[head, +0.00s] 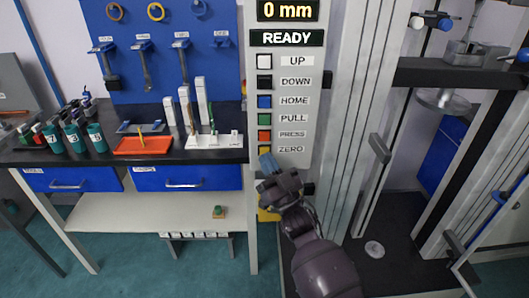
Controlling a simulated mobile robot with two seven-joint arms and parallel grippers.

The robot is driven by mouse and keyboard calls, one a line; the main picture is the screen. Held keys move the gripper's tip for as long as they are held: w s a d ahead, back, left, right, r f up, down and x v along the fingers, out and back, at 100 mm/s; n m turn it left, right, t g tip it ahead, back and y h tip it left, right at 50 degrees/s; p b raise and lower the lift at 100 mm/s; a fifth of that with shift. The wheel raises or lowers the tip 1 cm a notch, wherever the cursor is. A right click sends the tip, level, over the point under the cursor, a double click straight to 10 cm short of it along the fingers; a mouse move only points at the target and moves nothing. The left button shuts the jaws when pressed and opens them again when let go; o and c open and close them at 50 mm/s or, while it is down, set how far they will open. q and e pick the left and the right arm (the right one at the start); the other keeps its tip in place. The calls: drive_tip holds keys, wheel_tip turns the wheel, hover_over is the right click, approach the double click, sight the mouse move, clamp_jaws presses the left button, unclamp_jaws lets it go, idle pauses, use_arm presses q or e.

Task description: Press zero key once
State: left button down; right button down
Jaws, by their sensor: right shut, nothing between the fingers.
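The zero key is a small yellow button (264,150) beside the "ZERO" label (291,149), lowest in the key column on the light grey control panel. Its lower part is hidden by the fingertips. My right gripper (267,162) is shut and empty, with its blue tips over or just below the key. I cannot tell whether they touch it. The displays above read "0 mm" (287,10) and "READY" (287,38). My left gripper is not in view.
Above zero are the press key (264,135), pull key (264,118) and other keys. At left, a dark bench (90,156) holds bottles, an orange tray (142,145) and a white rack (215,141). At right stands the machine frame (365,110).

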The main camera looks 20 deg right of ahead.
drive_tip(key=shift+w, duration=0.2)
idle(0.6)
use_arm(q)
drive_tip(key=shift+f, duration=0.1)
use_arm(e)
drive_tip(key=shift+w+d, duration=0.15)
drive_tip(key=shift+w, duration=0.1)
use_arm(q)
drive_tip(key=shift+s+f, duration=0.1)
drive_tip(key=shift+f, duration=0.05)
use_arm(e)
drive_tip(key=shift+w+d, duration=0.1)
drive_tip(key=shift+w, duration=0.3)
idle(0.5)
drive_tip(key=shift+s, duration=0.15)
idle(0.3)
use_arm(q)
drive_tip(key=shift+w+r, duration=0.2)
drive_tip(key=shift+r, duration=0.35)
use_arm(e)
drive_tip(key=shift+s+a, duration=0.25)
drive_tip(key=shift+s, duration=0.4)
